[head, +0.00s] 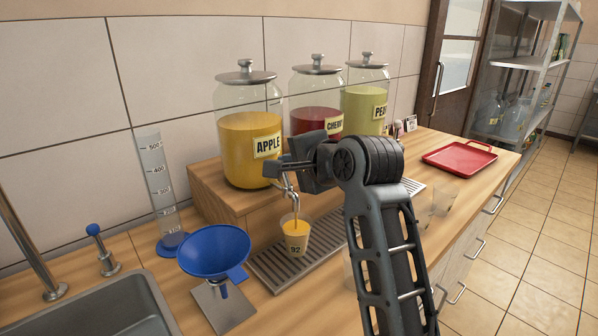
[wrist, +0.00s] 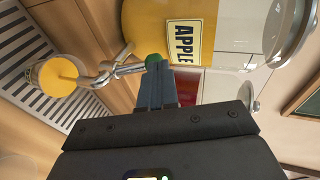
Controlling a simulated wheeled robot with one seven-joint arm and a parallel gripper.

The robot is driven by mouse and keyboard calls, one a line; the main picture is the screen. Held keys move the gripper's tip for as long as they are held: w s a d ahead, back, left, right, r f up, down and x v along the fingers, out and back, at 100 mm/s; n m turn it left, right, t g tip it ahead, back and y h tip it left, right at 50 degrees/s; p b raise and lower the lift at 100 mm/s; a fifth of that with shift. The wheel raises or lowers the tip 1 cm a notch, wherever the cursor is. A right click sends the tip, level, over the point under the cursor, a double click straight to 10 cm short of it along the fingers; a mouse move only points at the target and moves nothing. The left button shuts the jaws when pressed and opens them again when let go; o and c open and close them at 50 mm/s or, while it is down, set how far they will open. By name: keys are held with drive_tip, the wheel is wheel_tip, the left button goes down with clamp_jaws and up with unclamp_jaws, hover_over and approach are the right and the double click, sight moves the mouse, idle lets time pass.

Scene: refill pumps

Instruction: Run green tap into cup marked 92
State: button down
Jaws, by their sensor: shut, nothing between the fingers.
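The cup marked 92 (head: 296,244) stands upright on the drip tray under the tap of the APPLE jar (head: 250,150). An orange stream runs from the metal tap (head: 290,190) into the cup, and orange liquid shows inside it; its exact level is hard to read. In the wrist view the cup (wrist: 52,80) is at left, and the tap's green knob (wrist: 155,59) is right at my fingertips. My gripper (head: 268,170) is shut and empty, its tips at the knob, seemingly touching it. The knob is hidden in the head view.
The slotted drip tray (head: 275,268) runs along the counter. A blue funnel (head: 213,250) on a stand and a measuring cylinder (head: 157,190) are at left. Clear cups (head: 443,200) and a red tray (head: 460,157) are at right. Jars of CHERRY (head: 316,118) and green liquid (head: 366,105) stand behind.

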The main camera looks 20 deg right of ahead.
drive_tip(key=shift+r, duration=0.1)
idle(0.3)
drive_tip(key=shift+r+p, duration=0.7)
drive_tip(key=shift+p, duration=0.25)
